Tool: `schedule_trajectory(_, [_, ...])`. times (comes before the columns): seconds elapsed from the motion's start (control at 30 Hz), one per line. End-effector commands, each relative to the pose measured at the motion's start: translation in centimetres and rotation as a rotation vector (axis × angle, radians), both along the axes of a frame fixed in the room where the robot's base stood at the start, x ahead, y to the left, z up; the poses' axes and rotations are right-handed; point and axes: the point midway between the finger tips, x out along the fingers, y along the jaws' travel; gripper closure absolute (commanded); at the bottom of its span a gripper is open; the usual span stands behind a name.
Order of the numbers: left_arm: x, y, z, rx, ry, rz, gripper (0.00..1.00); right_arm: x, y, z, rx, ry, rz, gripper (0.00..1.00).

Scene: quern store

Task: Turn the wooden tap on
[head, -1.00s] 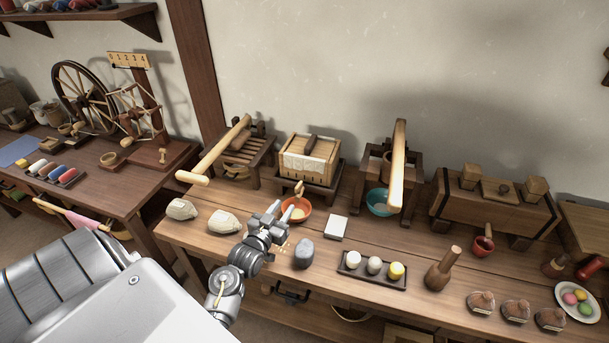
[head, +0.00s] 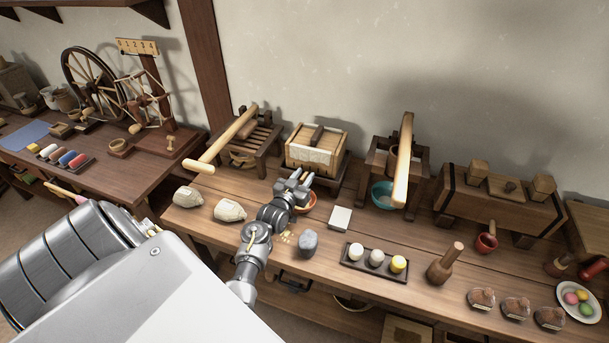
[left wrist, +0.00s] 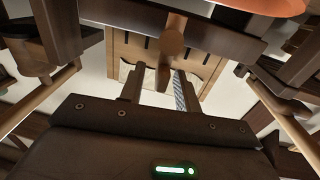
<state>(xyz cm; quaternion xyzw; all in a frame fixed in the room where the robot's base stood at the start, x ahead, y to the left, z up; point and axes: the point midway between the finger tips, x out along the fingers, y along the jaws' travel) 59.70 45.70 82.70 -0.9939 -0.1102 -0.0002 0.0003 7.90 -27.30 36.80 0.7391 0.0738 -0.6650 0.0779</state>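The wooden tap (left wrist: 172,42) shows in the left wrist view as a round-ended brown peg, with a narrow part reaching down between my fingers. In the head view my left gripper (head: 307,180) hides it, at the front of the slatted wooden box (head: 302,154) with a white cloth band. My left gripper also shows in the left wrist view (left wrist: 158,88), its two fingers apart, one on each side of the tap's narrow part. I cannot tell whether either finger touches it. My right gripper is not in view.
An orange bowl (head: 310,207) sits just below the gripper, partly hidden. A grey stone (head: 308,243), a white card (head: 340,218) and a tray of several round pieces (head: 346,263) lie nearby. A teal bowl (head: 381,197) stands under a wooden press to the right.

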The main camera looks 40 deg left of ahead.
Motion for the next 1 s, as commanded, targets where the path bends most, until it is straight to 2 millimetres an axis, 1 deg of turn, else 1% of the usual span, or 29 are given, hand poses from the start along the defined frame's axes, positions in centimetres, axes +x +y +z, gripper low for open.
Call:
schedule_trajectory(0.13, [0.7, 0.1, 0.0, 0.0, 0.0, 0.0, 0.67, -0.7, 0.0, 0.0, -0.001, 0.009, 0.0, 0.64])
schedule_trajectory(0.37, [0.8, 0.1, 0.0, 0.0, 0.0, -0.001, 0.67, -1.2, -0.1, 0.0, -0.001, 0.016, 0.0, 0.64])
schedule_trajectory(0.47, [0.7, 0.1, 0.0, 0.0, 0.001, -0.001, 0.78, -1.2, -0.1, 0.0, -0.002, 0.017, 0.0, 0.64])
schedule_trajectory(0.63, [0.7, 0.1, 0.0, 0.0, 0.001, -0.001, 1.0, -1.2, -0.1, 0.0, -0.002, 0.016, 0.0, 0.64])
schedule_trajectory(0.83, [0.8, 0.0, 0.0, -0.003, -0.001, 0.014, 1.0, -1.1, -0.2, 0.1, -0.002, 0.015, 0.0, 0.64])
schedule_trajectory(1.0, [0.8, 0.0, 0.0, -0.004, -0.001, 0.104, 1.0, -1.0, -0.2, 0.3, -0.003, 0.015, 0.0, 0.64])
